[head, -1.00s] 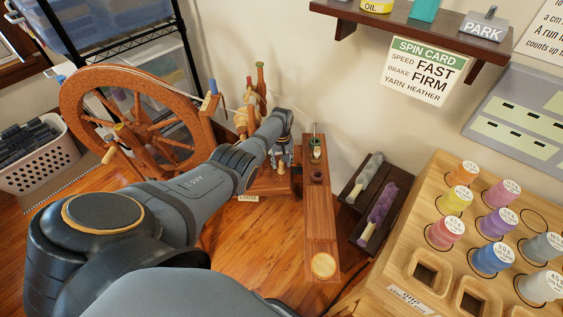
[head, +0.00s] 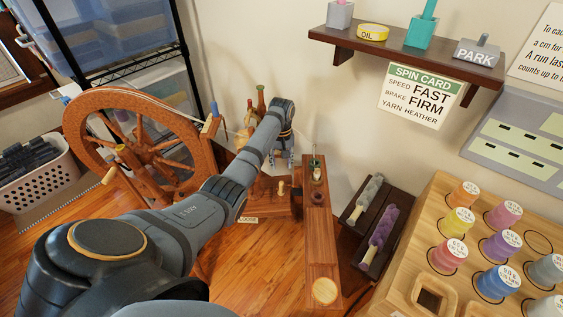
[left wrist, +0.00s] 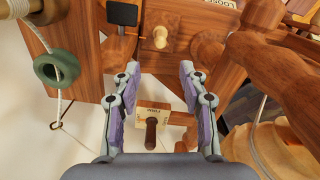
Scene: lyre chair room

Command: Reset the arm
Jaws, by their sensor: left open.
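My left arm reaches from the lower left of the head view toward the wooden spinning wheel (head: 150,150). My left gripper (head: 280,157) is at the wheel's right end, pointing down and partly hidden by its own wrist. In the left wrist view the gripper (left wrist: 158,75) is open, with two purple-padded fingers apart and nothing held. A small labelled block with a dark peg (left wrist: 151,132) shows between the fingers, apart from the pads. A wooden board with a pale knob (left wrist: 160,37) lies beyond the fingertips. My right gripper is not in view.
A long wooden bench (head: 320,245) stands right of the gripper, then a dark rack (head: 362,235) with grey and purple fibre. A spool stand (head: 413,228) fills the lower right. A wall shelf (head: 400,47) hangs above. A white basket (head: 40,175) is at left.

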